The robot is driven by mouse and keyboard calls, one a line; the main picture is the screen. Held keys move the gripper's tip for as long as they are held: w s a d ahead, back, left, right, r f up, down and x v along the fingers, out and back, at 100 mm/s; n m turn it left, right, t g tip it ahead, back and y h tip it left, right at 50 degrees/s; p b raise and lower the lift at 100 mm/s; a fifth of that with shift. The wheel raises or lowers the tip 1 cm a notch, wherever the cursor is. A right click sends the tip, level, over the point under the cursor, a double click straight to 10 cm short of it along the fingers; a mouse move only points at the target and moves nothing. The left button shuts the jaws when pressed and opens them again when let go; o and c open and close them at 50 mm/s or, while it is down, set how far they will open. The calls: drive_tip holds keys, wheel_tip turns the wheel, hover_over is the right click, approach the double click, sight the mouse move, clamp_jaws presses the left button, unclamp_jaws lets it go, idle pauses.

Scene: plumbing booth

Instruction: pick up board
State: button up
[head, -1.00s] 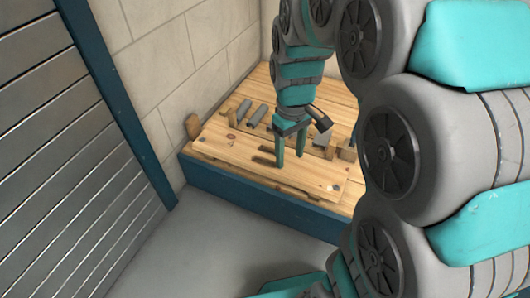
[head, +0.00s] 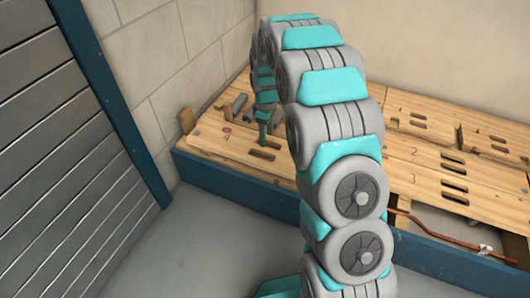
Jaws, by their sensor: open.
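Several flat wooden boards with paired slots lie on the workbench. A left board (head: 215,142) has two dark slots close to my gripper. A middle board (head: 425,180), marked with numbers, has slots right of my arm. My gripper (head: 263,131) is over the left board, just behind its slots; one teal finger shows and the rest is hidden by my arm. It is open and no held object is visible. I cannot tell whether the fingertip touches the board.
A small wood block (head: 187,120) stands at the bench's left end, with grey pieces (head: 239,104) nearby. A copper pipe (head: 435,233) runs through an opening at the front right. The blue bench edge (head: 235,182) borders clear grey floor. A slatted shutter (head: 60,150) is at left.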

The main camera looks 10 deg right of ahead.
sight(265, 149)
drive_tip(key=f, duration=0.4)
drive_tip(key=f+b, duration=0.1)
drive_tip(key=f, duration=0.1)
drive_tip(key=shift+w+a+f, duration=0.2)
drive_tip(key=shift+a+f, duration=0.05)
drive_tip(key=shift+c, duration=0.4)
clamp_jaws()
drive_tip(key=shift+r, duration=0.1)
idle(0.7)
